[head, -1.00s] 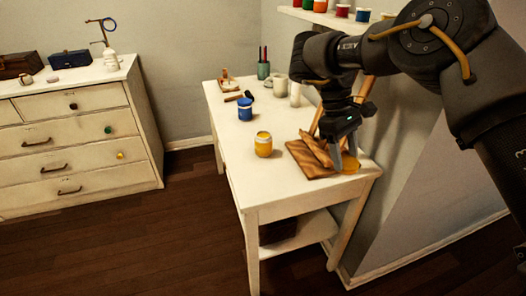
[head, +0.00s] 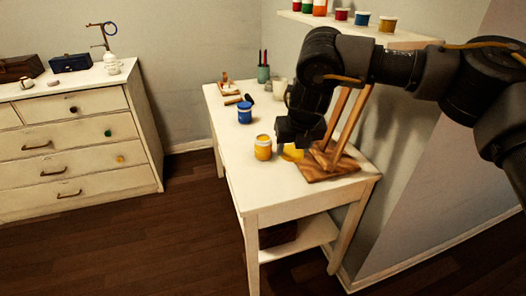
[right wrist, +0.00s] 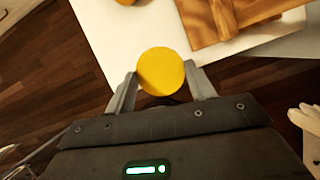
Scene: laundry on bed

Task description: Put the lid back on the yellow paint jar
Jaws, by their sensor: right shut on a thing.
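The yellow paint jar (head: 263,148) stands upright on the white table, open at the top as far as I can tell. The round yellow lid (head: 292,152) is just right of the jar, apart from it, under my right gripper (head: 292,143). In the right wrist view the lid (right wrist: 160,71) sits between the two fingertips of the right gripper (right wrist: 161,80), which is shut on it. A small piece of the jar (right wrist: 126,2) shows at the top edge there. In the head view the wrist hides most of the fingers. My left gripper is not in view.
A wooden easel (head: 335,160) stands close to the right of the lid. A blue jar (head: 244,112) is behind the yellow one. A green cup (head: 263,74) stands farther back. A shelf (head: 350,27) with paint jars hangs above. The table's front left is clear.

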